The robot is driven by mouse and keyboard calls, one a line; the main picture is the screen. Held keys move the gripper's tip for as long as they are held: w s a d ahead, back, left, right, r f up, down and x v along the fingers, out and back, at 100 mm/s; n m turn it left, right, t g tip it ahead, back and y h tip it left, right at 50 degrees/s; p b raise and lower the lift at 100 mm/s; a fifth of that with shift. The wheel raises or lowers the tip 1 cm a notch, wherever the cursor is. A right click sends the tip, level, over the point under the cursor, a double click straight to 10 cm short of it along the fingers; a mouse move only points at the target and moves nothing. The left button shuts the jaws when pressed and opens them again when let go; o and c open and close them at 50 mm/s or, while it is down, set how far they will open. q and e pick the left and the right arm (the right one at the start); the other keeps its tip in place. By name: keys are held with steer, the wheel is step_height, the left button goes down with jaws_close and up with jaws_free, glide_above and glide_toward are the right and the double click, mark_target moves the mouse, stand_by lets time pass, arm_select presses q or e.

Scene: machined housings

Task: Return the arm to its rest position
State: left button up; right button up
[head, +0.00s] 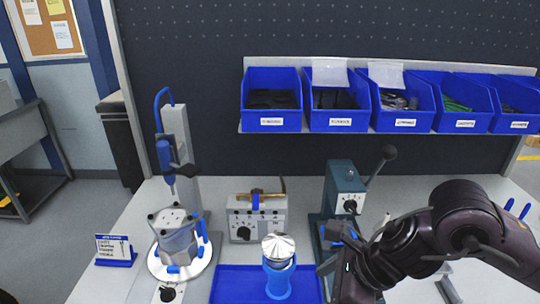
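My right arm (465,215) comes in from the right edge, bends at a dark elbow and runs down to the bottom edge. Its lower end is in front of the grey-green press and beside the blue tray. The fingers of my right gripper do not show, so I cannot see whether it holds anything. My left arm and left gripper are out of the frame.
A machined housing (177,240) sits on a round white plate at the left. A blue tray (233,285) bears a blue holder with a silver-topped part (278,247). A grey-green press (345,185) and a dial box (257,218) stand behind. Blue bins (272,122) line a shelf.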

steer(key=w+a+r+m+t+y, duration=0.25)
steer(key=a+m+t+y, duration=0.3)
steer(key=a+m, duration=0.75)
steer(key=s+d+f+m+h, duration=0.1)
steer(key=d+f+m+h, duration=0.55)
steer(key=m, duration=0.75)
steer(key=d+f+m+h, duration=0.3)
steer(key=d+m, duration=0.7)
steer(key=m, duration=0.3)
steer(key=s+d+f+m+g+h, duration=0.2)
steer(key=s+d+f+m+g, duration=0.2)
steer(key=s+d+f+m, duration=0.35)
steer(key=s+f+g+b, duration=0.1)
steer(key=s+f, duration=0.2)
steer(key=f, duration=1.4)
steer(key=s+f, duration=0.2)
steer(key=f, duration=1.5)
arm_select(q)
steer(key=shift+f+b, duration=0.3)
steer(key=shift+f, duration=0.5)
arm_select(e)
steer(key=s+d+f+g, duration=0.1)
steer(key=s+d+f, duration=0.1)
steer(key=s+f, duration=1.4)
steer(key=shift+s+d+f, duration=0.15)
steer(key=shift+s+d, duration=0.2)
steer(key=shift+s, duration=0.9)
